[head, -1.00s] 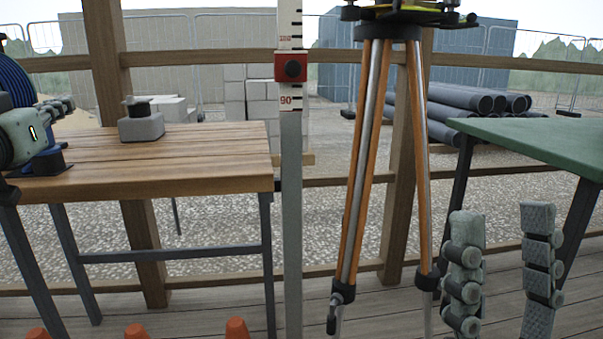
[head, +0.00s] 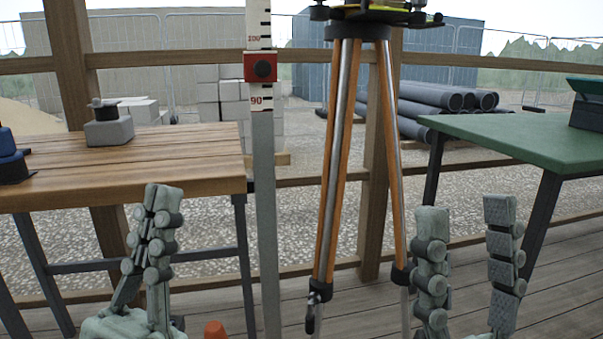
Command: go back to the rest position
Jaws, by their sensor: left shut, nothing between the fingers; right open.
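My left gripper (head: 160,205) stands upright at the lower left, in front of the wooden table, its fingers together with nothing between them. My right gripper (head: 466,218) is at the lower right with its two fingers pointing up, wide apart and empty. It is in front of the floor boards, right of the tripod and below the green table.
The wooden table (head: 180,166) carries a grey block with a black top (head: 109,128) and a blue object (head: 8,155) at the left edge. A tripod (head: 335,150) and a measuring staff (head: 264,200) stand mid-view. A green table (head: 500,135) is at right. An orange cone (head: 215,330) shows low.

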